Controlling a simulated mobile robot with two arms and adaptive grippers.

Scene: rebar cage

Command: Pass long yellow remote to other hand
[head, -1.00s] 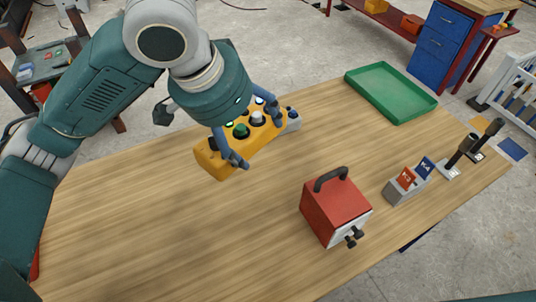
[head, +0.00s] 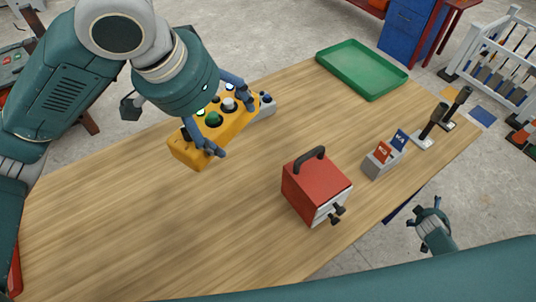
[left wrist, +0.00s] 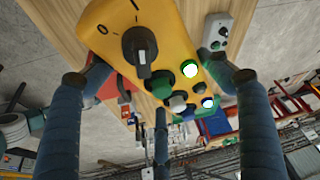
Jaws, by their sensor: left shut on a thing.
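The long yellow remote (head: 225,127) has a dark rotary knob and several round buttons, some lit green or white. It is at the table's far edge in the head view and fills the top of the left wrist view (left wrist: 163,25). My left gripper (head: 232,128) is shut on it from above, fingers along its sides; they also show in the left wrist view (left wrist: 160,78). I cannot tell whether the remote touches the table. My right gripper (head: 425,212) is open and empty, past the table's near right edge.
A small grey button box (head: 267,106) lies at the remote's right end. A red box with a black handle (head: 312,185) stands mid-table. A green tray (head: 362,70), a grey card holder (head: 378,163) and black-handled tools (head: 432,122) are to the right. The table's left part (head: 120,220) is clear.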

